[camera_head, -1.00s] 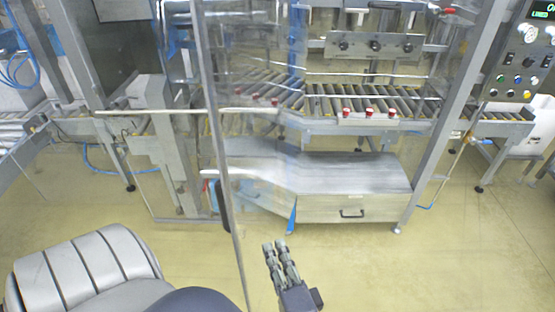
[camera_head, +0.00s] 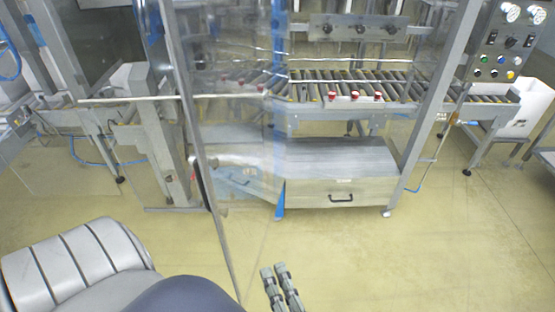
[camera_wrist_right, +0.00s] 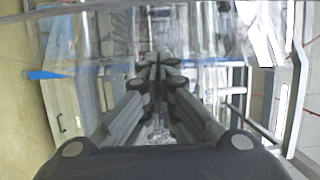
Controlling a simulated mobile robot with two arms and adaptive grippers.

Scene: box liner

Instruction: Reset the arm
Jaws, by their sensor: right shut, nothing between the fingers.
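My right gripper (camera_head: 274,270) shows at the bottom middle of the head view, over the floor in front of the machine. Its two grey fingers lie close together, with nothing between them. In the right wrist view its fingers (camera_wrist_right: 158,70) run forward and meet near the tips, empty. The rest of the right arm is mostly below the picture edge. My left gripper is not in view.
A clear panel with a metal post (camera_head: 205,170) stands before the roller conveyor (camera_head: 350,88). A metal drawer cabinet (camera_head: 340,165) stands below it. A control panel (camera_head: 500,45) is at right. The floor (camera_head: 400,260) in front is free.

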